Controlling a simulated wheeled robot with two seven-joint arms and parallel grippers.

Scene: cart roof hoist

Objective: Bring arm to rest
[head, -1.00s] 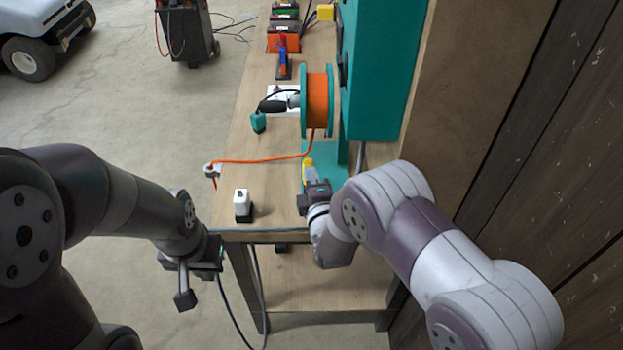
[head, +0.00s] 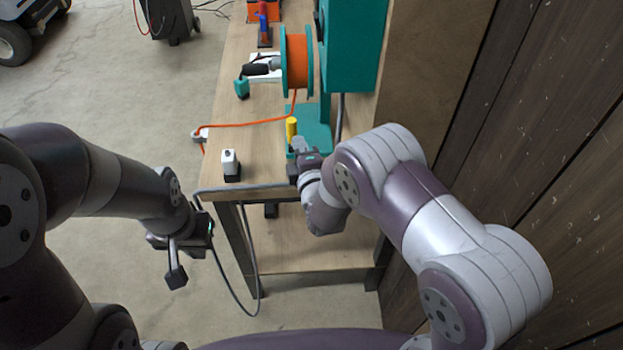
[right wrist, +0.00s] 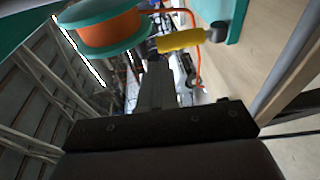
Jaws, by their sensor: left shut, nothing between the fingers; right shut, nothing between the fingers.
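My right gripper (head: 298,145) is over the near end of the bench, just on the near side of a yellow handle (head: 291,128) on the teal winch base. In the right wrist view its fingers (right wrist: 156,85) are together and empty. The yellow handle (right wrist: 182,40) shows there beyond the fingertips, apart from them as far as I can see. My left gripper (head: 176,276) hangs over the floor to the left of the bench, shut and empty, pointing down.
The wooden bench (head: 262,168) holds an orange drum (head: 296,60), a white-and-black block (head: 230,164) and an orange cord (head: 245,124). A grey cable (head: 238,292) hangs off its near edge. A dark wooden wall (head: 540,170) stands at the right.

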